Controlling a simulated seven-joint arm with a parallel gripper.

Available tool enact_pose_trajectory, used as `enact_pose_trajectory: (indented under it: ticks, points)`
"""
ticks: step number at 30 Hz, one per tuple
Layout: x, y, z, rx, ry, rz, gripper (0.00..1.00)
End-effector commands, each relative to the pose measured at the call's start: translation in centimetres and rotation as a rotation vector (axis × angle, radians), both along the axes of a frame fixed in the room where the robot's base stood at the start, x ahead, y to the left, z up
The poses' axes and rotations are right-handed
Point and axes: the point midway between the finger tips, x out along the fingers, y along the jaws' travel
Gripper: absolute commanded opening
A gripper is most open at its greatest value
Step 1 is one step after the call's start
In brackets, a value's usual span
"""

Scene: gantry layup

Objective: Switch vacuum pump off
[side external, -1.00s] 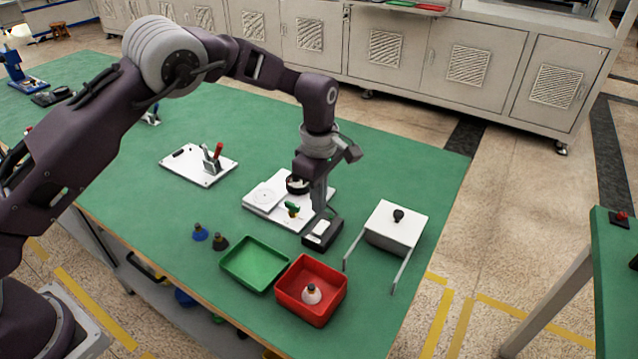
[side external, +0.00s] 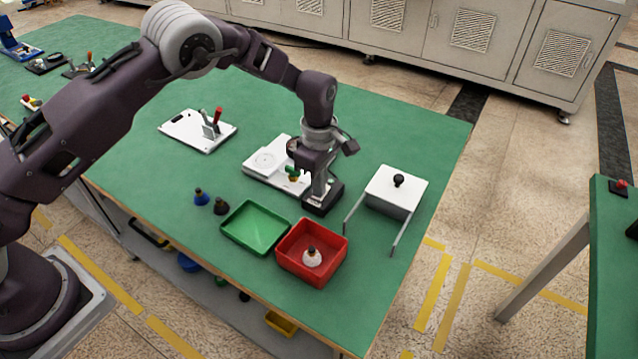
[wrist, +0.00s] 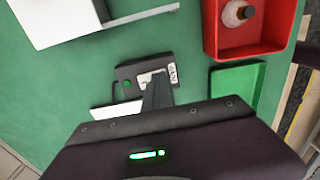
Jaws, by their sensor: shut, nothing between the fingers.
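A small black switch box (side external: 322,206) stands on the green table, to the right of a white board. In the wrist view the black switch box (wrist: 128,70) shows a pale label and a light switch plate, partly behind my fingers. My gripper (side external: 321,192) is shut and empty, pointing down right over the box. In the wrist view my gripper (wrist: 157,80) has its fingertips at the light plate. I cannot tell whether they touch it. The fingers hide part of the switch, so its position is unclear.
The white board (side external: 262,163) bears a disc and a green-handled valve (side external: 291,174). A white stand with a black knob (side external: 398,181) is close on the right. A green tray (side external: 254,228) and a red bin (side external: 312,272) holding a white bottle (side external: 312,257) lie in front.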

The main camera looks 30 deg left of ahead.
Motion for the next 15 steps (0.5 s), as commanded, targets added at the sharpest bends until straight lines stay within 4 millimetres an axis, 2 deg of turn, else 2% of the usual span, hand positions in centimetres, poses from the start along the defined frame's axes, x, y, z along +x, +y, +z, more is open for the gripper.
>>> enact_pose_trajectory:
  ticks: [4, 15]
  points:
    - [-0.2, 0.1, -0.6, 0.004, 0.011, -0.001, 0.0]
    - [1.4, 0.1, -0.1, 0.003, 0.005, 0.0, 0.0]
